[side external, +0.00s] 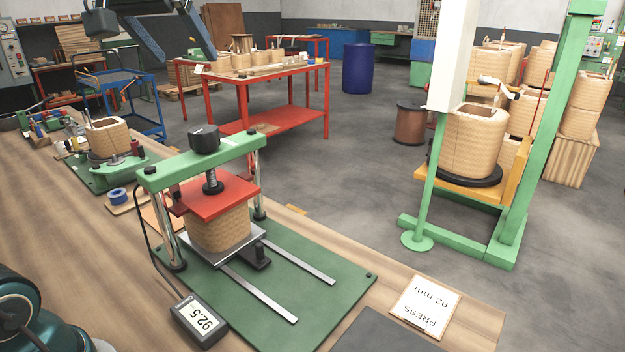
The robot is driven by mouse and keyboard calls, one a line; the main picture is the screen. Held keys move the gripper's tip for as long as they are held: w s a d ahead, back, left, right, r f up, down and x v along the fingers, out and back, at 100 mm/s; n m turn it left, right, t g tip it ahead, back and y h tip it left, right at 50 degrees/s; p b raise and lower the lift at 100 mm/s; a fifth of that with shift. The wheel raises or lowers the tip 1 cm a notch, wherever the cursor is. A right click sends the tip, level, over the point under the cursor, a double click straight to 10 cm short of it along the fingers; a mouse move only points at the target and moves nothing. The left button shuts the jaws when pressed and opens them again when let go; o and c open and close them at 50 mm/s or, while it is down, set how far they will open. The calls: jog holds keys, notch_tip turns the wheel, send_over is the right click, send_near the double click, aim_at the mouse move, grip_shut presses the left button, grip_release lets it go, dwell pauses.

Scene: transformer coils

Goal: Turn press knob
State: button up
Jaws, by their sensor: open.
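The black press knob (205,139) stands on top of the green crossbar of the small press (200,162). Its screw runs down to a red plate (213,194), which rests on a tan woven-looking coil (218,229). The press's readout (200,320) on the table appears to show 92.5. A card (425,305) at the right reads "PRESS 92 mm" upside down. My gripper (187,56) is at the top left, partly cut off by the frame edge. It is open and empty, above and apart from the knob.
A green baseplate (330,293) with two metal rails carries the press on the wooden table. A cable runs from press to readout. A winding fixture with another coil (108,137) stands at the left. A green frame with a coil (472,140) stands right, beyond the table.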

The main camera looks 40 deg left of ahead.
send_near(203, 129)
jog(key=x, duration=0.4)
jog(key=shift+w+a+f, duration=0.15)
jog(key=shift+w+a, duration=0.1)
jog(key=shift+w+a+f, duration=0.2)
jog(key=shift+w+f, duration=0.1)
jog(key=shift+f, duration=0.25)
jog(key=shift+x, duration=2.05)
jog(key=c, duration=1.4)
jog(key=shift+o, duration=0.2)
jog(key=shift+d+m+t+h, duration=0.1)
jog(key=shift+m+t+h, duration=0.2)
jog(key=shift+m+h, duration=0.35)
